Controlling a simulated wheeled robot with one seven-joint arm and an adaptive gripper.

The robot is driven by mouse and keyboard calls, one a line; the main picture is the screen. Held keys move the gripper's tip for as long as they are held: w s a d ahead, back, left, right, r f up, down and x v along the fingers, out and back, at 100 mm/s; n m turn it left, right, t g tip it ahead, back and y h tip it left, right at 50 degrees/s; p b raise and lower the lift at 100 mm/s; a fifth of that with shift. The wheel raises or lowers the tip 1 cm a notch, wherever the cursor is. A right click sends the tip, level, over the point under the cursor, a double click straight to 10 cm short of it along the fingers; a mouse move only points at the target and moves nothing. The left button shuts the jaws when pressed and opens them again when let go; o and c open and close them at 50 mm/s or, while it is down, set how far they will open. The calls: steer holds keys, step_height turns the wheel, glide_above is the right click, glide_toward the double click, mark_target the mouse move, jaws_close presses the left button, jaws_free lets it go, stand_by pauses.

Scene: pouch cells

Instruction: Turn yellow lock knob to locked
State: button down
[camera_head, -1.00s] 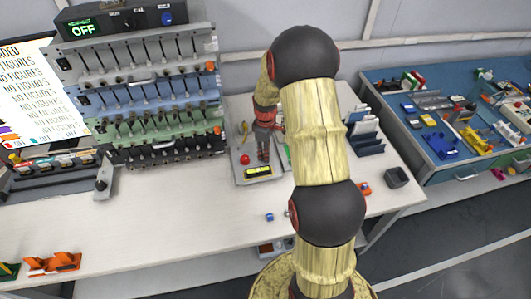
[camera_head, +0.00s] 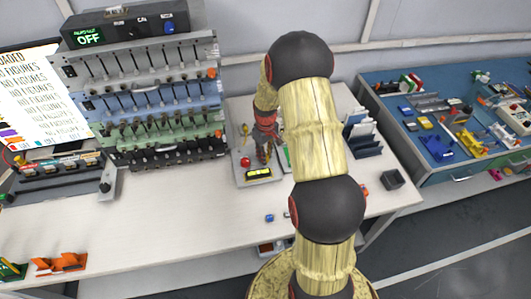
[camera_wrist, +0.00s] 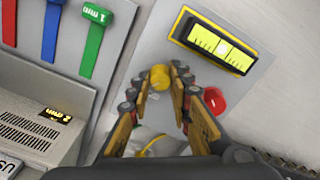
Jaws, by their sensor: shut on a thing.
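The yellow lock knob (camera_wrist: 160,77) sits on a light grey panel (camera_wrist: 152,45) in the wrist view. My gripper (camera_wrist: 160,90) has a fingertip on each side of the knob and is shut on it. Which way the knob is turned cannot be told. In the head view my gripper (camera_head: 263,158) points down over the same panel (camera_head: 241,179); the knob is hidden there.
A yellow-framed display (camera_wrist: 213,43) and a red button (camera_wrist: 214,100) sit right of the knob. Red, blue and green levers (camera_wrist: 93,38) and a grey vented box (camera_wrist: 35,125) are at left. A rack (camera_head: 150,95) stands left of my arm.

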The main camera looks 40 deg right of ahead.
steer(key=m+p, duration=0.2)
steer(key=m, duration=0.2)
steer(key=shift+m, duration=0.3)
steer(key=shift+m+p, duration=0.7)
steer(key=shift+m, duration=1.8)
steer(key=c, duration=1.6)
jaws_free()
step_height(320, 180, up, 12)
